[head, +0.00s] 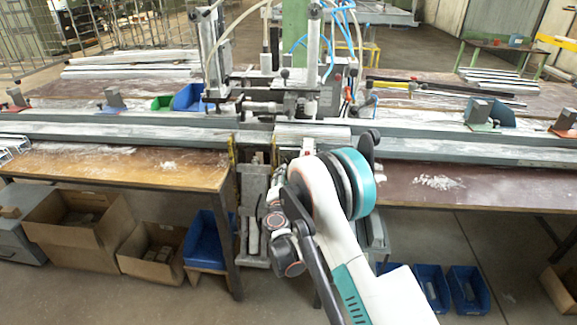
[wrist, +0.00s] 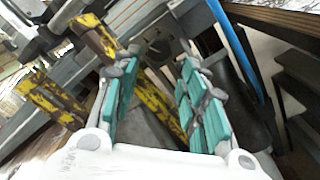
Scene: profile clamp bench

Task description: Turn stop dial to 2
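My gripper (wrist: 158,62) shows in the wrist view with its two teal-padded fingers apart and a gap between them. I see nothing clearly held in the gap. A dark part of the machine lies behind the fingers, and I cannot tell whether they touch it. I cannot pick out the stop dial or its numbers in either view. In the head view my arm reaches to the front middle of the clamp bench (head: 480,150), and it hides my gripper and part of the machine front there.
Yellow-and-black striped bars (wrist: 52,100) stand close to the left finger in the wrist view. A blue hose or strip (wrist: 233,45) runs to the right. In the head view, cardboard boxes (head: 75,235) and blue bins (head: 432,290) stand under the bench. A clamp column (head: 210,50) rises behind.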

